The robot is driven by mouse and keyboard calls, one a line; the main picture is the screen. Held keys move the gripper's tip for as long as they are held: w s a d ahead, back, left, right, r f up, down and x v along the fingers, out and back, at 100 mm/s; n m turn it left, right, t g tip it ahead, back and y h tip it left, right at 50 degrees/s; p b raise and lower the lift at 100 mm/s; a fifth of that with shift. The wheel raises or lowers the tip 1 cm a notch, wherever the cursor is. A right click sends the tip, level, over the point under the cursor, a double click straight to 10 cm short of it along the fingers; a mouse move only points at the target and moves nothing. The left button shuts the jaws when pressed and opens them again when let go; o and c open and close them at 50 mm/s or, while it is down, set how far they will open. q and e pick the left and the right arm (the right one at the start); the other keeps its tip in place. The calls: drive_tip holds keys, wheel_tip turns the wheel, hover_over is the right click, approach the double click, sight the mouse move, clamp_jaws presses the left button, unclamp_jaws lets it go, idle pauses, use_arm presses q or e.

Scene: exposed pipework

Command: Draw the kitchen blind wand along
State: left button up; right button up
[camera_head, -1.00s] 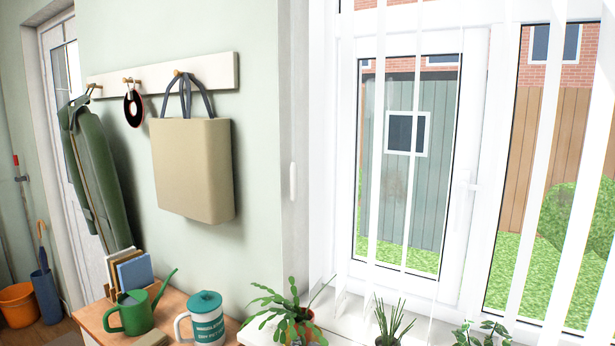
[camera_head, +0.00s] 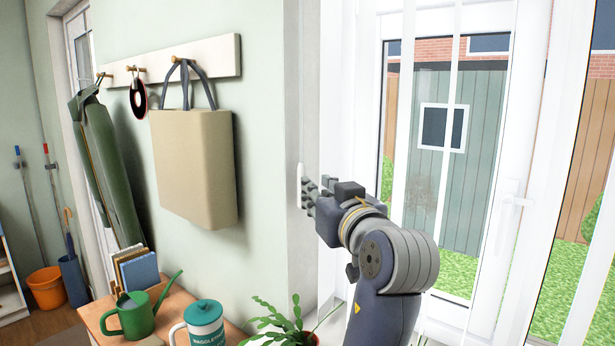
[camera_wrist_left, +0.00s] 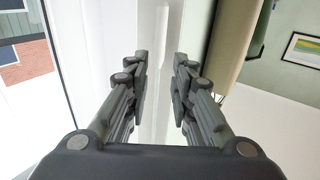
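The blind wand (camera_head: 301,180) is a short white upright bar at the wall corner on the left side of the window recess. In the left wrist view the wand (camera_wrist_left: 162,35) shows as a pale strip ahead, in line with the gap between the fingers. My left gripper (camera_head: 310,194) is at the wand in the head view, its fingers partly overlapping it. White vertical blind slats (camera_head: 447,150) hang across the window. My right gripper is out of view.
A beige bag (camera_head: 195,165) hangs from the peg rail (camera_head: 222,56) left of the wand. A potted plant (camera_head: 285,330) stands below the gripper.

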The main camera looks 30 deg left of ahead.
use_arm(q)
drive_tip(key=p+x, duration=0.2)
drive_tip(key=x, duration=0.7)
drive_tip(key=shift+w+p, duration=0.2)
drive_tip(key=shift+p, duration=0.15)
drive_tip(key=shift+a+f, duration=0.15)
drive_tip(key=shift+c, duration=0.6)
clamp_jaws()
drive_tip(key=shift+w, duration=0.1)
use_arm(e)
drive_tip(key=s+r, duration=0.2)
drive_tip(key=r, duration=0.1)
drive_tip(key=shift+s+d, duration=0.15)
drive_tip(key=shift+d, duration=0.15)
